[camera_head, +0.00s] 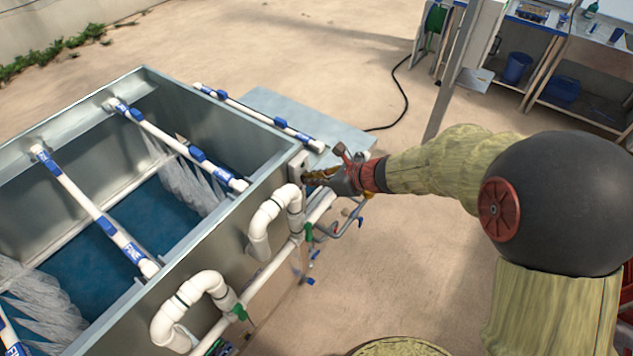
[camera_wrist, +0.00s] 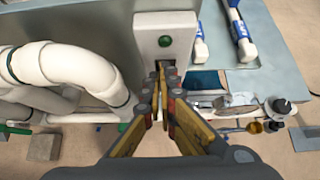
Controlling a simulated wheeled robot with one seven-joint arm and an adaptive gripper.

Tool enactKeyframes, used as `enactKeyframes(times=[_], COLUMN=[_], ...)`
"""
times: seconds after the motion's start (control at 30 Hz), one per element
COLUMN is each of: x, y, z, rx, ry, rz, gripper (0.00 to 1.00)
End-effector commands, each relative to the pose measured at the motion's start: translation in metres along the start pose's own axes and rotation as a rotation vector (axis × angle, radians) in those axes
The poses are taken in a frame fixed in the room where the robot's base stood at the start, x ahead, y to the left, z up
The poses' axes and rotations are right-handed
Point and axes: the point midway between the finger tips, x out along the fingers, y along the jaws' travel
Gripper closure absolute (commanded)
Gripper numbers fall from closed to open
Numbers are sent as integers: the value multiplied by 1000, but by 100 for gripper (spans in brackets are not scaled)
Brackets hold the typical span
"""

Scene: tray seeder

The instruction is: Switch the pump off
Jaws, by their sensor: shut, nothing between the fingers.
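A pale grey switch box (camera_wrist: 150,26) is fixed to the tank's end wall in the wrist view. It has a round green button (camera_wrist: 165,41) and a small dark green spot above it. My gripper (camera_wrist: 161,82) is shut and empty, its fingertips in front of the lower part of the box. They hide what is there, and I cannot tell whether they touch it. In the head view the box (camera_head: 298,163) shows at the tank's right corner, with my gripper (camera_head: 310,178) close against it.
White pipes (camera_head: 265,218) with green valves run along the tank wall (camera_head: 205,240), left of my gripper in the wrist view. Thin metal pipes and small fittings (camera_wrist: 270,115) lie to its right. A bench (camera_head: 590,50) stands far back; open sandy floor lies between.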

Motion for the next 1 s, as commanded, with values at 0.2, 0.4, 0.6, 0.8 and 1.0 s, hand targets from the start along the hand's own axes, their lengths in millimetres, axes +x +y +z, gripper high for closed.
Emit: enactKeyframes(times=[0.2, 0.4, 0.6, 0.8, 1.0], x=[-1, -5, -11, -11, -11], y=[0, 0, 0, 0, 0], z=[0, 4, 11, 12, 12], rx=[1, 1, 0, 1, 1], ry=[-1, -1, -1, -1, -1], rz=[-1, 0, 0, 0, 0], gripper=[100, 100, 100, 100, 100])
